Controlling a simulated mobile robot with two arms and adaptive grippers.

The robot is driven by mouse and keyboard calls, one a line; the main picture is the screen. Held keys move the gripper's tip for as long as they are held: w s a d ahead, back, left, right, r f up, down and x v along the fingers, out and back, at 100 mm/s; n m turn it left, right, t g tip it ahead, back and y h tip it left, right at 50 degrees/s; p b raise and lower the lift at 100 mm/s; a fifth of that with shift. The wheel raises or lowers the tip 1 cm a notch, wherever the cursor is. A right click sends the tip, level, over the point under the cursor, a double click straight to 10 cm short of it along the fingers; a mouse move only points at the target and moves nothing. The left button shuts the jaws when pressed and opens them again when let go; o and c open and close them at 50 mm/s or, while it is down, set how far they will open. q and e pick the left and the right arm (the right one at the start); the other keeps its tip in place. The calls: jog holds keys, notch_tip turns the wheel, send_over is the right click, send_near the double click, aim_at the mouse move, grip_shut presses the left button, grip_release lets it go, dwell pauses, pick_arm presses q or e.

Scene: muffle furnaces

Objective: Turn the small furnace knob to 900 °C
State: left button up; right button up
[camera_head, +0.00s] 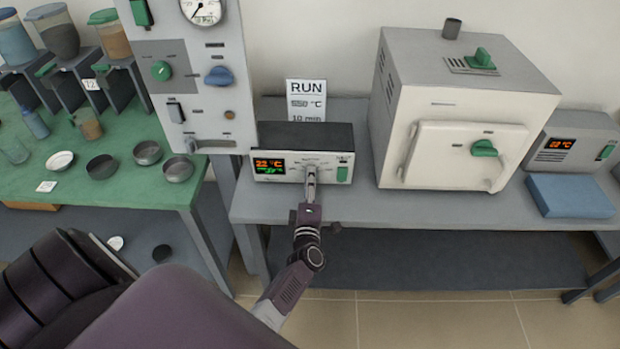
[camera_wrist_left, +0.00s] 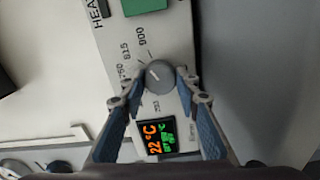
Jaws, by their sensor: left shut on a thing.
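The grey round knob (camera_wrist_left: 158,76) sits on the pale control panel (camera_wrist_left: 118,50), with printed marks such as 750, 815 and 900 around it. A small light pointer mark shows on the knob; its exact setting is hard to tell. My left gripper (camera_wrist_left: 160,79) is shut on the knob, one blue-padded finger on each side. In the head view my left gripper (camera_head: 310,174) reaches the front of the control box (camera_head: 318,134) and hides the knob. The panel's display (camera_wrist_left: 158,136) shows 22 °C in orange and small green digits. My right gripper is not in view.
A white furnace (camera_head: 470,112) with a green-handled door stands right of the box. A RUN card (camera_head: 305,88) stands behind the box. A blue block (camera_head: 570,196) lies at the right. A green table (camera_head: 105,185) with dishes is at the left.

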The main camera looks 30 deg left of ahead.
pick_arm(q)
jog(key=shift+m+p, duration=0.3)
jog(key=shift+m, duration=0.9)
jog(key=o, duration=1.2)
jog(key=shift+c, duration=0.2)
jog(key=shift+v, duration=3.75)
jog(key=shift+d, duration=0.1)
jog(key=shift+w+d, duration=0.1)
